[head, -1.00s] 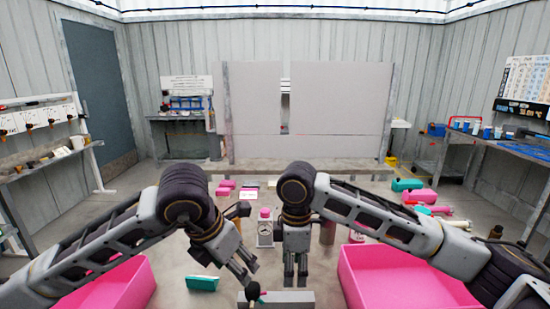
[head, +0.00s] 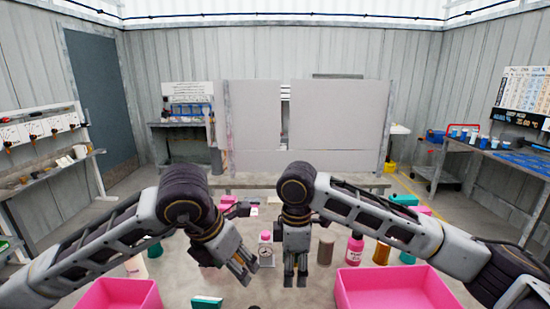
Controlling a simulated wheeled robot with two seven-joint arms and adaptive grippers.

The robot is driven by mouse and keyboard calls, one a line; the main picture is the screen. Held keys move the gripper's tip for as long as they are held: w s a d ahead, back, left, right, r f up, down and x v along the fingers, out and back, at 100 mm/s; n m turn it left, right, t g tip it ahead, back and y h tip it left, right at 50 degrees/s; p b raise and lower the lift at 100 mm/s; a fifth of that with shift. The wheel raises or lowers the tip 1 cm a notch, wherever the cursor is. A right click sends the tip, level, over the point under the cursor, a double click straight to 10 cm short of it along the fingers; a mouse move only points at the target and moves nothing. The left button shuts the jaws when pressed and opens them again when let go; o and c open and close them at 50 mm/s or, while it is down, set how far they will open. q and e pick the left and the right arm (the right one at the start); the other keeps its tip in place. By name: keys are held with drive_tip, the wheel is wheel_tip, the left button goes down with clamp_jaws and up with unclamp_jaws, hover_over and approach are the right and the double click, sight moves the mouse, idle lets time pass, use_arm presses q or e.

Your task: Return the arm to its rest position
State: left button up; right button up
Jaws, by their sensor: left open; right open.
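My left gripper (head: 245,268) hangs over the left-middle of the table with its fingers pointing down and to the right. It is open and empty. My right gripper (head: 295,279) hangs near the middle with its fingers straight down, open and empty. Both arms are bent, with their forearms reaching in from the lower corners. A small white device with a dial and a pink top (head: 265,252) stands between the two grippers, partly covered by the left one.
A pink bin (head: 115,293) stands at the lower left and another pink bin (head: 400,288) at the lower right. A pink bottle (head: 354,250) and a brown cylinder (head: 325,250) stand right of my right gripper. A teal block (head: 206,302) lies at the front. Grey panels (head: 338,130) rise behind the table.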

wheel_tip(320, 180, up, 11)
drive_tip(key=p, duration=0.9)
drive_tip(key=shift+f+p, duration=0.2)
drive_tip(key=shift+p, duration=0.2)
drive_tip(key=shift+r+p, duration=0.45)
drive_tip(key=shift+r, duration=0.05)
